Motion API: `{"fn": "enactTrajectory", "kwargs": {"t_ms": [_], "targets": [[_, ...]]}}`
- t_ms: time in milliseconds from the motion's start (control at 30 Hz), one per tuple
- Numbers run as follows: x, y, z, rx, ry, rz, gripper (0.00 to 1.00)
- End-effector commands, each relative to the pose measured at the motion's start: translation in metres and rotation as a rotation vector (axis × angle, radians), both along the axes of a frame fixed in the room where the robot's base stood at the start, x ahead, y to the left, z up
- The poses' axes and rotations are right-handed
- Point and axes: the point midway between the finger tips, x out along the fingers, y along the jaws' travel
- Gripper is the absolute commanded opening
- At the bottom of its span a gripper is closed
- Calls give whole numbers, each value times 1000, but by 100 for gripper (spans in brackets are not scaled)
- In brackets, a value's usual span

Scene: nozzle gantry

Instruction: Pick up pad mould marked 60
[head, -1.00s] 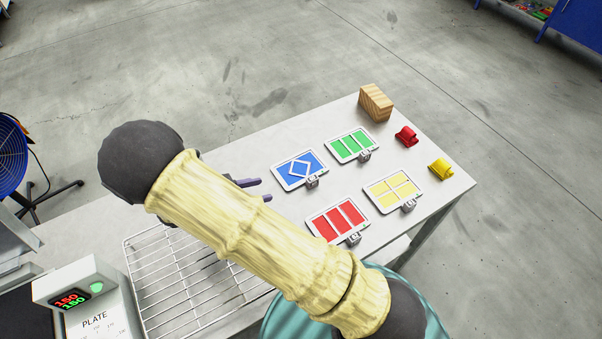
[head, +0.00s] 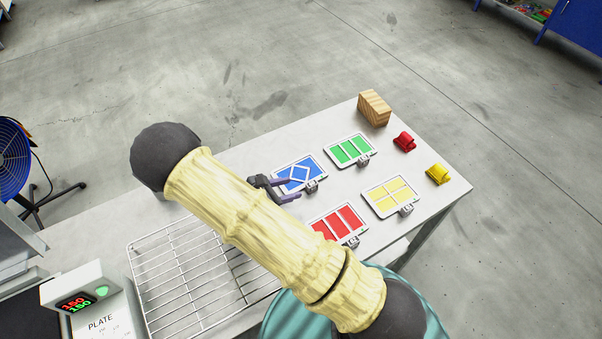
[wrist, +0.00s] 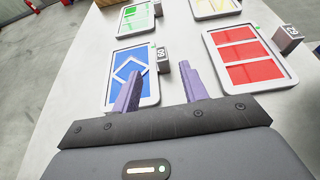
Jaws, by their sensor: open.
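Four pad moulds lie flat on the table, each a white plate with coloured panels and a small grey tag block. The red mould (head: 351,216) also shows in the wrist view (wrist: 241,52); its tag (wrist: 288,32) seems to read 60, but it is small and turned. The blue mould (head: 294,172) has a diamond outline. My gripper (head: 293,190) is open and empty, fingers above and beside the blue mould's near edge. My arm hides part of the red mould's left side.
A wooden block (head: 374,107), a red clip-like piece (head: 404,141) and a yellow one (head: 438,173) stand at the right end.

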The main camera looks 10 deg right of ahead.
Motion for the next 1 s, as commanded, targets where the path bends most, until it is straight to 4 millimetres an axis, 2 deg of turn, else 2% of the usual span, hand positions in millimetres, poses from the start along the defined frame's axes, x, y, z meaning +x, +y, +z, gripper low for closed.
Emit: {"fn": "enactTrajectory", "kwargs": {"t_ms": [100, 200, 633, 1000], "targets": [[6, -16, -5, -2, 1, -1, 44], [8, -22, -9, 0, 0, -2, 44], [10, -28, -11, -2, 1, -1, 44], [22, -65, -31, -1, 0, 0, 44]]}}
